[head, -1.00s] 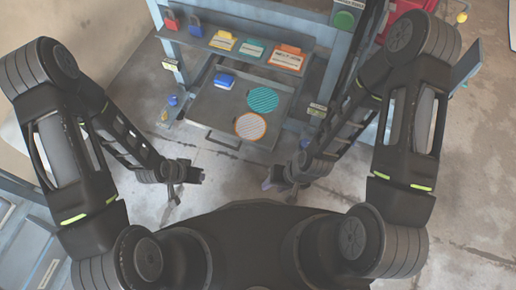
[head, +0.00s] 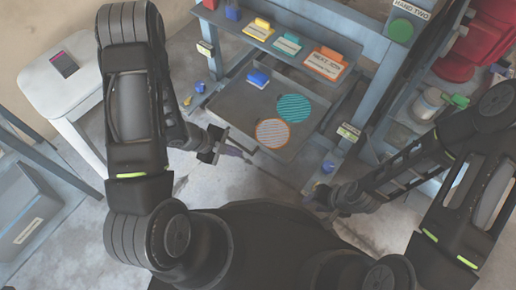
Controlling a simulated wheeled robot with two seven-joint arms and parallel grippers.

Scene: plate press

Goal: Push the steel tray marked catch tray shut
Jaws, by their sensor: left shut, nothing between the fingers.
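The steel tray (head: 232,103) is drawn out from the blue press frame, under a shelf. A blue block (head: 258,77), a teal striped disc (head: 294,107) and an orange-rimmed striped disc (head: 272,133) lie on it. The tray's front handle is partly hidden by my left gripper. My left gripper (head: 226,147) is shut and empty, close to the tray's front left; I cannot tell whether it touches. My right gripper (head: 316,197) is low, right of the tray's front and apart from it. Its fingers are too dark to read.
The shelf (head: 262,37) above the tray holds yellow, teal and orange labelled blocks. A white stool (head: 62,75) stands at the left. Jars and a red object (head: 475,45) are at the right. Concrete floor is open in front of the tray.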

